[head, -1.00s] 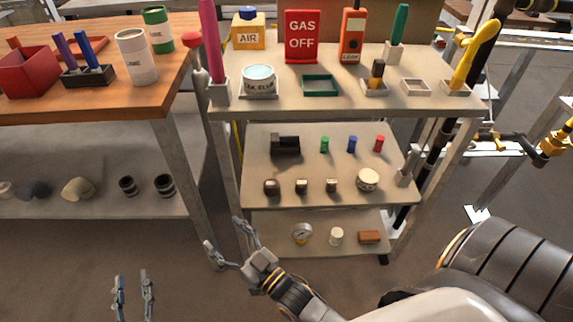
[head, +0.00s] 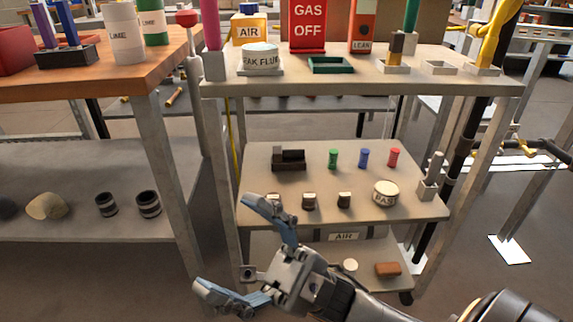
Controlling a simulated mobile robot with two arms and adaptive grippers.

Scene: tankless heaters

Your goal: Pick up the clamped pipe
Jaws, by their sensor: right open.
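My right gripper (head: 223,241) is open and empty, with its blue-grey fingers spread in front of the cart's lower left side. It hides part of the lower shelf. My left gripper is out of view. A dark pipe with brass-coloured fittings (head: 543,149) lies at the far right edge, cut off by the frame, well away from my right gripper. I cannot tell whether it is the clamped pipe or how it is held.
A grey cart (head: 330,215) bears a black block (head: 288,160), coloured cylinders and a round tin (head: 385,193). A wooden-topped bench (head: 110,80) stands at left. Floor shows between bench and cart. White-topped benches stand behind at right.

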